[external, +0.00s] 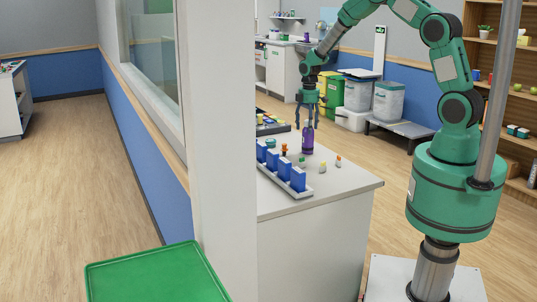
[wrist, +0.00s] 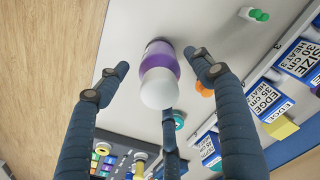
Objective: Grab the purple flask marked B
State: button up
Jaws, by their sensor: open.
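The purple flask (external: 307,139) stands upright on the white counter in the external view. In the wrist view the flask (wrist: 163,54) shows from above with a white, rounded cap. No letter B can be read on it in either view. My gripper (external: 309,112) is directly above the flask, pointing down. In the wrist view my gripper (wrist: 157,72) is open, with its dark fingers spread around the flask and cap. Gaps show between the flask and the left and right fingers, and nothing is gripped.
Blue labelled boxes (external: 283,168) stand in a grey tray to the flask's left and front. An orange figure (external: 284,149) and small green and white pieces (external: 302,160) are near the flask. A dark tray (external: 270,127) lies behind.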

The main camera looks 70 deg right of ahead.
aim_at(308, 143)
jog(key=shift+f, duration=1.8)
jog(key=shift+f, duration=0.1)
jog(key=shift+s+f+b, duration=0.1)
jog(key=shift+f+b, duration=0.8)
jog(key=shift+f, duration=1.6)
jog(key=c, duration=1.4)
jog(key=shift+r+p, duration=0.95)
jog(key=shift+r, duration=4.1)
